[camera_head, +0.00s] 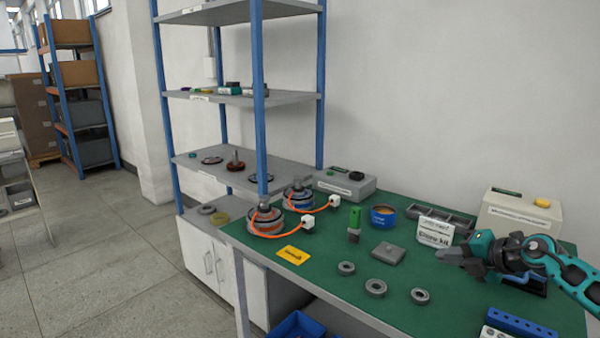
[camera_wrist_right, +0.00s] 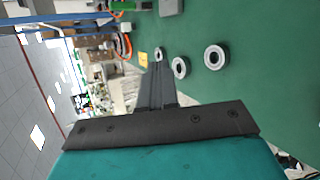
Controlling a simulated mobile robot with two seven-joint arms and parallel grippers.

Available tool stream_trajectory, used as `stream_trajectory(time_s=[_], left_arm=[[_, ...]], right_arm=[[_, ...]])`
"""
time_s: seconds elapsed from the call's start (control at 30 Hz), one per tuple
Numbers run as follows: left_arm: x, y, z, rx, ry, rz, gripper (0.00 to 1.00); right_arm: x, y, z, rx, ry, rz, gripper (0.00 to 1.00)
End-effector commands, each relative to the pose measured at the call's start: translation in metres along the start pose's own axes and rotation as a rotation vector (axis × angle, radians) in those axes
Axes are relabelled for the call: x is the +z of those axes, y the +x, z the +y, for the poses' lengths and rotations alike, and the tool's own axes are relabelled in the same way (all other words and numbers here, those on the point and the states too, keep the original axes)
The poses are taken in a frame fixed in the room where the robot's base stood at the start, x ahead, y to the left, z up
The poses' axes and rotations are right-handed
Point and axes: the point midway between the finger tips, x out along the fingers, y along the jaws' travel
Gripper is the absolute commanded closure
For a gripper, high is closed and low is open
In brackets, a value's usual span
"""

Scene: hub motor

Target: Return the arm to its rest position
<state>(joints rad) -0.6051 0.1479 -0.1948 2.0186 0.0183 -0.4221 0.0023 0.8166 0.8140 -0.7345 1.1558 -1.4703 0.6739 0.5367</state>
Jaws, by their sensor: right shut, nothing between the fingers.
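My right gripper (camera_head: 466,262) reaches in from the right edge over the green workbench (camera_head: 330,258). Its fingers are shut and empty, pointing left, just in front of the white labelled box (camera_head: 433,231). In the right wrist view the closed fingers (camera_wrist_right: 158,75) show dark against the green mat, with nothing between them. The teal arm (camera_head: 573,270) runs back to the right edge. My left gripper does not show.
Several bearing rings, one here (camera_head: 375,287), lie near the front edge. Two hub motors (camera_head: 267,220) (camera_head: 297,196) with orange cables stand at the left. A blue block with holes (camera_head: 520,325) lies at the front right. A grey shelf rack (camera_head: 235,172) stands behind at left.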

Motion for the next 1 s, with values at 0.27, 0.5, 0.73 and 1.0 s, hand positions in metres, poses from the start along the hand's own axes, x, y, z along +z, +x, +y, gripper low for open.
stream_trajectory(time_s=[0.27, 0.5, 0.73, 1.0], left_arm=[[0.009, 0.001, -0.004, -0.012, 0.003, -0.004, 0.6], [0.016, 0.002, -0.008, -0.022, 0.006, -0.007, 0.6], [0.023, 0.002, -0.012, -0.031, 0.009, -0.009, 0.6], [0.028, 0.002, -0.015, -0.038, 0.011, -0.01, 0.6]], right_arm=[[-0.164, 0.048, -0.002, 0.358, 0.461, 0.131, 1.0], [-0.241, 0.033, -0.042, 0.466, 1.004, 0.04, 1.0], [-0.303, -0.006, -0.118, 0.374, 1.54, -0.153, 1.0], [-0.363, -0.056, -0.184, 0.187, 1.936, -0.331, 1.0]])
